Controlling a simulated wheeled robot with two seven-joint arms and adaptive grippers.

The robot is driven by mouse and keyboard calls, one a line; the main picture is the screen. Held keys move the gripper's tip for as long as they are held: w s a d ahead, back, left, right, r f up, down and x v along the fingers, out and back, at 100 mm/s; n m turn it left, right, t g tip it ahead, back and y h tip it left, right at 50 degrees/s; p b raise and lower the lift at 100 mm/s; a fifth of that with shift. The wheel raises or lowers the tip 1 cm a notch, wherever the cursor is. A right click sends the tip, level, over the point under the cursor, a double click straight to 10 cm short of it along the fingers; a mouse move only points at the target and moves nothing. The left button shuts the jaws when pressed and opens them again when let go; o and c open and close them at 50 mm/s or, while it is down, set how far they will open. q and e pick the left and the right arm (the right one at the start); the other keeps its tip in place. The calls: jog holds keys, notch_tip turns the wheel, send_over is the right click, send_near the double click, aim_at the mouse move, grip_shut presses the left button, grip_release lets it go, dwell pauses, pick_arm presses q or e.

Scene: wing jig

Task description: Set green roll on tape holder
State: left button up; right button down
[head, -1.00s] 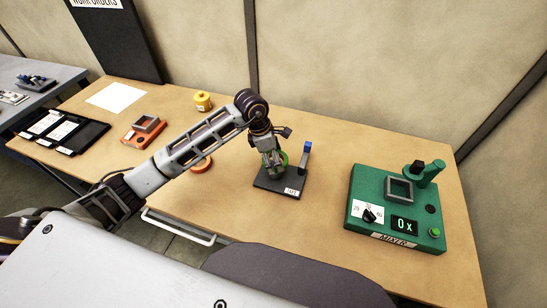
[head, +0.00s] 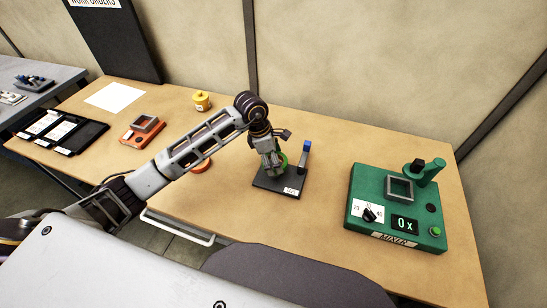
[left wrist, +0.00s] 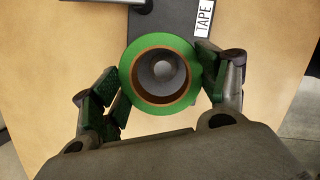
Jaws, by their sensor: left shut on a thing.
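The green roll (left wrist: 130,75), with a brown inner core, sits between the fingers of my left gripper (left wrist: 162,78) in the left wrist view. The gripper is shut on it. A round grey peg shows through the roll's hole, close to its centre. I cannot tell how far down the roll is on the peg. In the head view my left gripper (head: 272,165) is over the black base of the tape holder (head: 277,184), and part of the green roll (head: 283,160) shows beside the fingers. The base has a "TAPE" label. My right gripper is not in view.
A post with a blue top (head: 306,148) stands at the holder's right. A green mixer (head: 375,195) is farther right. An orange round piece (head: 201,166) lies under my left arm. A yellow roll (head: 201,100) and an orange device (head: 143,128) stand left. Table between holder and mixer is clear.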

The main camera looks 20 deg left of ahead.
pick_arm(q)
jog(key=shift+f+b, duration=1.1)
jog(key=shift+f, duration=1.15)
jog(key=shift+b, duration=0.35)
dwell(0.4)
jog(key=shift+f+b, duration=0.5)
jog(key=shift+f, duration=0.1)
dwell(0.5)
jog(key=o, duration=0.7)
jog(key=shift+o, duration=0.2)
jog(key=shift+p+v, duration=2.6)
jog(key=shift+v, duration=2.9)
jog(key=shift+s, duration=0.15)
